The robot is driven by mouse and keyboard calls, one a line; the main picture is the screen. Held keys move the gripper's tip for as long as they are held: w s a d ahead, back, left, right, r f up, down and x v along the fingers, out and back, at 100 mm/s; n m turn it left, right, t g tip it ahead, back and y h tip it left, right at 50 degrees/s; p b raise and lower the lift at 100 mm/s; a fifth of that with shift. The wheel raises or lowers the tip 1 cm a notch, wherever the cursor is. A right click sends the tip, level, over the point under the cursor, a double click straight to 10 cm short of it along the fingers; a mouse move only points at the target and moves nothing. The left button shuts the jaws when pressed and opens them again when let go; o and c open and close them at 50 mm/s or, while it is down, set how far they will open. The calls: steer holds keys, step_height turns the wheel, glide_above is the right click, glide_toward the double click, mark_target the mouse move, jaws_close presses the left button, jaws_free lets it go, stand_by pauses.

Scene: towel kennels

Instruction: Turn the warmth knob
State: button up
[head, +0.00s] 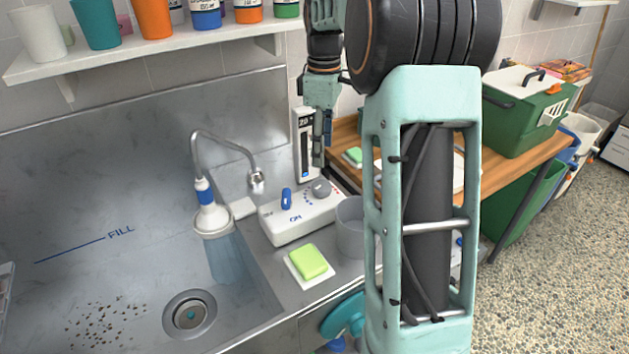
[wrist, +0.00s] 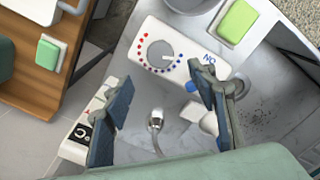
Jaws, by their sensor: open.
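In the wrist view the knob (wrist: 160,53) shows a pale pointer line and a ring of blue and red dots. My gripper (head: 322,145) hangs above the box, near the wall. In the wrist view my gripper (wrist: 159,82) is open and empty, its two fingers apart. The knob shows beyond the fingertips, between their lines, and appears untouched. A blue lever (head: 286,198) marked ON stands left of the knob.
A tall thermometer panel (head: 304,145) is on the wall close to my gripper. A curved tap (head: 224,140) stands to the left. A grey cup (head: 350,228) and a green sponge (head: 309,262) sit by the box. A wooden bench (head: 345,135) is at right.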

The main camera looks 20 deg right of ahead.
mark_target(322, 184)
step_height(322, 184, down, 10)
steer(key=shift+f, duration=0.1)
stand_by(0.4)
steer(key=c, duration=1.2)
